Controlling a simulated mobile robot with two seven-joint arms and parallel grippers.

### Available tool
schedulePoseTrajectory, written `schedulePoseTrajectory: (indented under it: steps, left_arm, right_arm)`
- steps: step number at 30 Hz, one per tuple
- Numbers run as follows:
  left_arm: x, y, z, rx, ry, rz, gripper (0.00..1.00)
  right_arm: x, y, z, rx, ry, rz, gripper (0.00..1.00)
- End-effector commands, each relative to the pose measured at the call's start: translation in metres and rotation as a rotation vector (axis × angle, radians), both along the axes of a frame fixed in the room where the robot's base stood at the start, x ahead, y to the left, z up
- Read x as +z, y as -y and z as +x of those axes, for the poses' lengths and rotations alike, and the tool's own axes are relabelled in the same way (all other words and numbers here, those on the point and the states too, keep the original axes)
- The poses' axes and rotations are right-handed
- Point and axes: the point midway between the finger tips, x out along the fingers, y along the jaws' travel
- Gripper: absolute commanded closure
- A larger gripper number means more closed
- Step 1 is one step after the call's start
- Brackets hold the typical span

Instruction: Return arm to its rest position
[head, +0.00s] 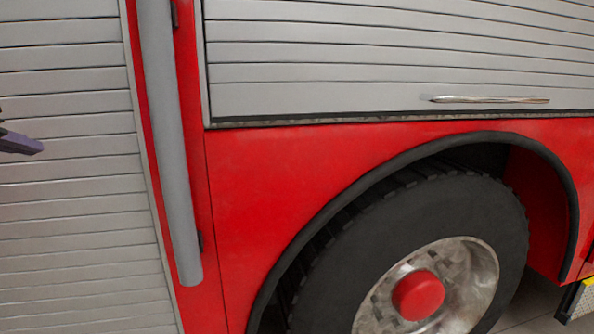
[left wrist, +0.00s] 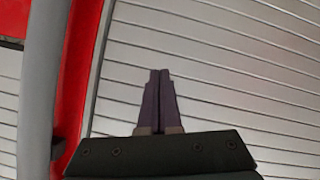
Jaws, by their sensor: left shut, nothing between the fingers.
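My left gripper (head: 22,143) shows at the left edge of the head view, with only its dark purple fingertips in the picture. In the left wrist view the two fingers (left wrist: 159,75) lie together, shut with nothing between them. They point at a grey slatted shutter (left wrist: 230,60) on a red vehicle; I cannot tell the exact gap to it. My right gripper is in neither view.
A grey vertical pipe (head: 168,140) runs down the red body (head: 270,180), right of my left gripper. A second shutter (head: 390,60) has a metal handle (head: 490,99). A large wheel (head: 430,230) with a red hub sits below. Floor shows at lower right.

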Motion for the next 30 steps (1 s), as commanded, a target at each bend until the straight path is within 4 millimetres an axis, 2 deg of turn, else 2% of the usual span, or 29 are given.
schedulePoseTrajectory:
  steps: [1, 3, 6, 12, 13, 16, 20, 23, 25, 27, 30]
  left_arm:
    - [-0.017, -0.013, -0.013, 0.009, -0.129, 0.113, 1.00]
    - [-0.038, -0.032, -0.036, 0.022, -0.313, 0.258, 1.00]
    - [-0.055, -0.057, -0.071, 0.038, -0.548, 0.415, 1.00]
    - [-0.064, -0.093, -0.143, 0.070, -0.979, 0.608, 1.00]
    - [-0.071, -0.088, -0.148, 0.050, -1.009, 0.622, 1.00]
    - [-0.104, -0.046, -0.149, -0.063, -0.990, 0.639, 1.00]
    - [-0.141, 0.008, -0.164, -0.199, -0.974, 0.638, 1.00]
    - [-0.170, 0.056, -0.186, -0.313, -0.955, 0.613, 1.00]
    - [-0.187, 0.094, -0.209, -0.396, -0.937, 0.577, 1.00]
    - [-0.198, 0.130, -0.235, -0.468, -0.917, 0.527, 1.00]
    - [-0.204, 0.171, -0.270, -0.541, -0.890, 0.453, 1.00]
  right_arm:
    - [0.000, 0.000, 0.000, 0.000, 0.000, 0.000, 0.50]
    - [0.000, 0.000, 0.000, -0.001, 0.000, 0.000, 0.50]
    - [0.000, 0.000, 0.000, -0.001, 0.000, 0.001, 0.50]
    - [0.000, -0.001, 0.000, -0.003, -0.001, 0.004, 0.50]
    - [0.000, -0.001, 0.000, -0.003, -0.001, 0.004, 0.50]
    - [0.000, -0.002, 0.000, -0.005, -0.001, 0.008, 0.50]
    - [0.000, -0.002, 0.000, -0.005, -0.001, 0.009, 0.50]
    - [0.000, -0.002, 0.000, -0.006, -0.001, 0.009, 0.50]
    - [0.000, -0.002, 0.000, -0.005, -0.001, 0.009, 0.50]
    - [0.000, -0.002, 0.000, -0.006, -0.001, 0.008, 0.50]
    - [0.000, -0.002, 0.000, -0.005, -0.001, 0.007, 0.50]
